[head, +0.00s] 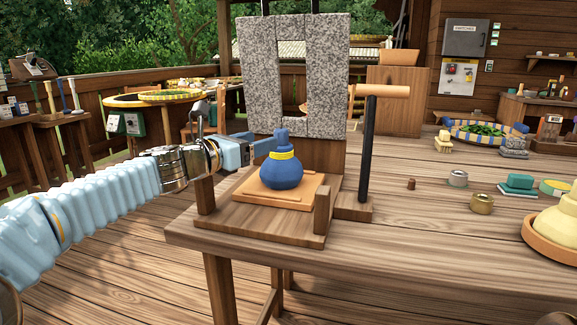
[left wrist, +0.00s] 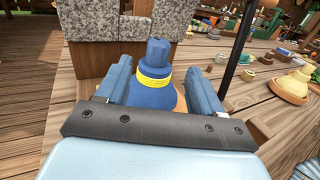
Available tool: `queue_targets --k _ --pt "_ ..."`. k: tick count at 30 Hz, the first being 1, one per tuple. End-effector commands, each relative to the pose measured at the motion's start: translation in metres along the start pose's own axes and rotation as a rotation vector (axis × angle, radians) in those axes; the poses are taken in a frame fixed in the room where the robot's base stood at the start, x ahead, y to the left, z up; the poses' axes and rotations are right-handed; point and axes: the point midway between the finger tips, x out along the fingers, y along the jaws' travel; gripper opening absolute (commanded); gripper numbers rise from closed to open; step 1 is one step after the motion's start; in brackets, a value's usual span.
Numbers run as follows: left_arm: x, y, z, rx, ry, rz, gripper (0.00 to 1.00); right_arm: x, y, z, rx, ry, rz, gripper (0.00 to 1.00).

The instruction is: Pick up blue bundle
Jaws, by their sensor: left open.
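The blue bundle (head: 282,172) is a round sack with a narrow neck and a yellow tie. It stands upright on an orange board (head: 300,205) on a wooden stand (head: 262,225). It also shows in the left wrist view (left wrist: 153,95). My left gripper (head: 262,145) comes in from the left at the height of the bundle's neck. In the left wrist view its two fingers (left wrist: 160,85) are apart, one on each side of the bundle. I cannot tell whether they touch it. The bundle's lower part is hidden there. My right gripper is not in view.
A speckled stone frame (head: 263,90) stands right behind the bundle. A dark post (head: 367,150) with a wooden crossbar rises to its right. A yellow bundle in a brown dish (head: 540,250) sits at the table's right. The table's front middle (head: 420,260) is clear.

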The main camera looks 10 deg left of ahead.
Motion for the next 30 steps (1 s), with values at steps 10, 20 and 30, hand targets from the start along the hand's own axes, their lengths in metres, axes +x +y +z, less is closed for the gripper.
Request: queue_targets --k 10,20,30 --pt "0.056 -0.001 0.001 0.000 0.000 -0.002 0.67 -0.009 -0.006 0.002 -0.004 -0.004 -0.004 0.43" --pt "0.101 0.002 -0.001 0.000 0.001 -0.003 0.67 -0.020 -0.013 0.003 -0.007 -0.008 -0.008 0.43" --pt "0.109 0.002 -0.002 0.000 0.000 -0.001 0.64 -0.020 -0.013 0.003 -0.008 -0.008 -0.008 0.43"
